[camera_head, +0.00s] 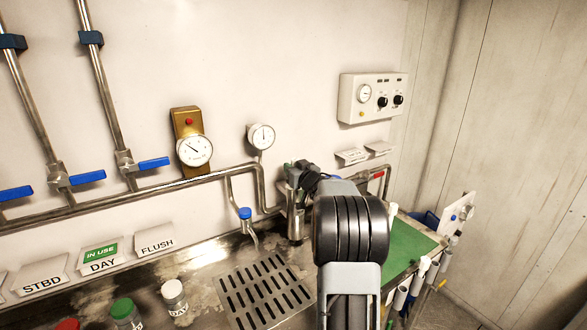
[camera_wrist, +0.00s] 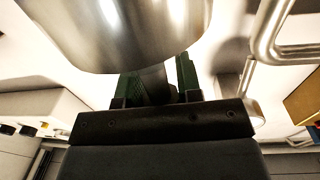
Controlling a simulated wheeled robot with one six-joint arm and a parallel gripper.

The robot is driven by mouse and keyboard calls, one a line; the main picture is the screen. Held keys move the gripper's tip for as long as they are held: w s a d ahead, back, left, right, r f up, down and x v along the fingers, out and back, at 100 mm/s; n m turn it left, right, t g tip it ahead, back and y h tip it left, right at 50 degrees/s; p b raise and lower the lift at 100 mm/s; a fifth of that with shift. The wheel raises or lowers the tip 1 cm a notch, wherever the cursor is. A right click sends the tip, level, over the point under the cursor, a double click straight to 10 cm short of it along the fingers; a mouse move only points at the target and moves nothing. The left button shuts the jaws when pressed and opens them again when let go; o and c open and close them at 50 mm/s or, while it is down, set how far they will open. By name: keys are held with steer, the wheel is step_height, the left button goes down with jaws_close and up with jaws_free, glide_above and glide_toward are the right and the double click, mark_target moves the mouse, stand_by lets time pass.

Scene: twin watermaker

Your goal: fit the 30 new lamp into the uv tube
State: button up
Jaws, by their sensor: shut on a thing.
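My gripper (camera_head: 300,178) is at the top of the upright steel cylinder (camera_head: 295,222), which looks like the uv tube, at the back of the counter. In the wrist view my gripper's green fingers (camera_wrist: 168,82) are closed on a dark grey piece (camera_wrist: 157,84), mostly hidden. I cannot tell whether it is the lamp or part of the tube. A large shiny steel cylinder (camera_wrist: 120,35) fills the top of the wrist view, close in front of the fingers. No lamp marked 30 can be read.
Steel pipes with blue-handled valves (camera_head: 154,163) and gauges (camera_head: 261,136) line the wall. A drain grate (camera_head: 263,290) lies left of my arm. A green mat (camera_head: 415,248) and a holder with white tubes (camera_head: 401,297) are at the right. Capped bottles (camera_head: 174,297) stand at the front left.

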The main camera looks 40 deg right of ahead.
steer(key=shift+f+b, duration=1.05)
steer(key=shift+f, duration=0.5)
steer(key=o, duration=0.9)
steer(key=shift+c, duration=0.2)
steer(key=shift+s, duration=0.1)
steer(key=s+a+b, duration=0.1)
steer(key=s+b, duration=0.1)
steer(key=s, duration=1.1)
steer(key=shift+s+a, duration=0.3)
